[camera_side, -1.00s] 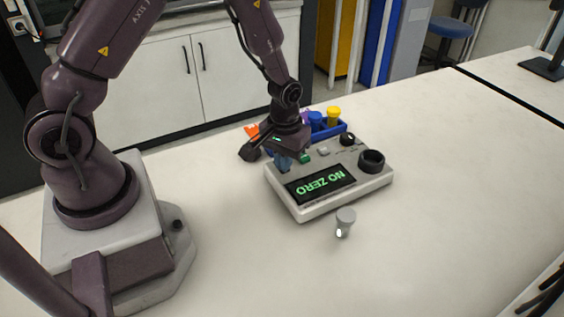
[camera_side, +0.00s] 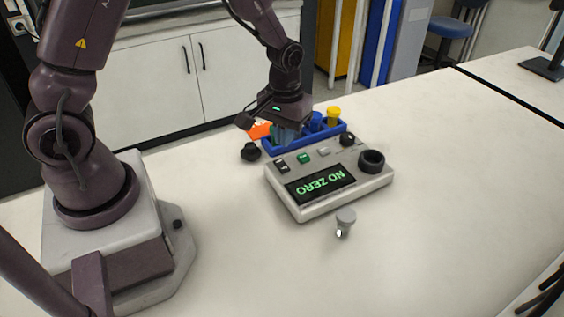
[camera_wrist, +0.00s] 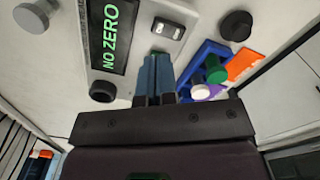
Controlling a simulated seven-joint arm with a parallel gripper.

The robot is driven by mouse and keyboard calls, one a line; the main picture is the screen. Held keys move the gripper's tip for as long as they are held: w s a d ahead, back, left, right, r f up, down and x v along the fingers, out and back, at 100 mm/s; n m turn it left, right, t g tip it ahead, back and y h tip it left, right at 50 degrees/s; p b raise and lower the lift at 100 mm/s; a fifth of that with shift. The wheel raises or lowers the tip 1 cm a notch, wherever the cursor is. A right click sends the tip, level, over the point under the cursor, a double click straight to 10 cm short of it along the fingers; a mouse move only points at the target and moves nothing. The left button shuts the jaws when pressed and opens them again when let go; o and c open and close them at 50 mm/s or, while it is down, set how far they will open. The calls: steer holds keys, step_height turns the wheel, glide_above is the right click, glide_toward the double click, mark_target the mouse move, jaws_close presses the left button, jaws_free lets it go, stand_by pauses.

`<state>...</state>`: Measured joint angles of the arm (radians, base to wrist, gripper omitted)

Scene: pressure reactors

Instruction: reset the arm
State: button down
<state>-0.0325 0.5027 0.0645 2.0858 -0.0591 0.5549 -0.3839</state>
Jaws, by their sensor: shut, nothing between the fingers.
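My gripper (camera_side: 284,137) is shut and empty, pointing down above the near-left part of the blue rack, behind the grey instrument box. In the wrist view its blue fingers (camera_wrist: 155,75) are closed together, in front of the box's edge. The grey pressure box (camera_side: 325,205) lies on the bench with its display (camera_side: 322,184) reading "NO ZERO". The display also shows in the wrist view (camera_wrist: 108,35).
A blue rack (camera_side: 345,127) holds coloured capped vials, including a yellow one (camera_side: 334,116). A black knob-like piece (camera_side: 250,152) and an orange item (camera_side: 260,131) lie left of it.

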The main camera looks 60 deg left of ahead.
stand_by(0.3)
steer(key=s+d+r+m+t, duration=0.1)
steer(key=s+r+m+t, duration=0.1)
steer(key=s+r, duration=0.5)
steer(key=s+d+r+m+t, duration=0.2)
steer(key=s+r, duration=0.6)
steer(key=r, duration=0.7)
steer(key=shift+r+m+t, duration=0.15)
steer(key=shift+m+t, duration=0.65)
steer(key=shift+m, duration=0.2)
steer(key=shift+s, duration=0.1)
